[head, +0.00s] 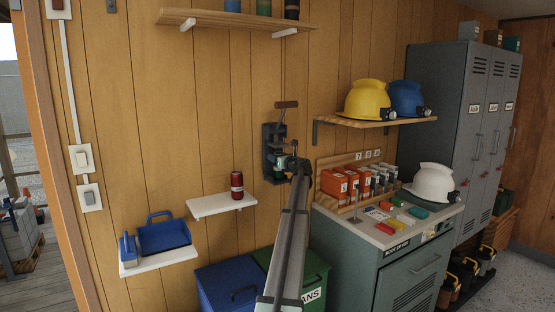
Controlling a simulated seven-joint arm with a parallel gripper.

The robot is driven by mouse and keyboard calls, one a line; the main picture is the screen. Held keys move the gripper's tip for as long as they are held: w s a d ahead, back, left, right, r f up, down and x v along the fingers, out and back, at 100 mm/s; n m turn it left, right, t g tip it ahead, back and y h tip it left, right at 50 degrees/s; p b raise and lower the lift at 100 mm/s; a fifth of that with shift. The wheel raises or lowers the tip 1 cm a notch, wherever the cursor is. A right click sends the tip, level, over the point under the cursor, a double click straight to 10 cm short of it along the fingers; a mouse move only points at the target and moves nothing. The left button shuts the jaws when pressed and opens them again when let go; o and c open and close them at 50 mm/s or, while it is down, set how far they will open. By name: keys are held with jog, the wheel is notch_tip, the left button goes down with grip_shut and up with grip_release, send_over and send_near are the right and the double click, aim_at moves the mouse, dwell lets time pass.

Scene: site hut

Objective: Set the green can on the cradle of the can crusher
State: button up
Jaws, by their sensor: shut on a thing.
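The can crusher (269,136) is a dark metal frame on the wood-panelled wall, with a brown-handled lever (287,104) raised at its top. My gripper (284,162) is at the lower part of the crusher, seen from behind along my arm. It is shut on the green can (278,168), which shows only as a small green and pale patch at the cradle. My gripper and the crusher frame hide much of the can. I cannot tell whether the can touches the cradle.
A red can (237,184) stands on a small white shelf (213,206) left of the crusher. Blue (223,285) and green (313,274) bins stand below. A grey cabinet (380,236) with boxes and a helmet shelf (372,122) are close on the right.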

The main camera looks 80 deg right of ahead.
jog(key=shift+a+f, duration=0.1)
jog(key=shift+f, duration=0.15)
jog(key=o, duration=1.4)
jog(key=shift+r, duration=0.1)
jog(key=shift+r, duration=0.15)
jog(key=v, duration=1.2)
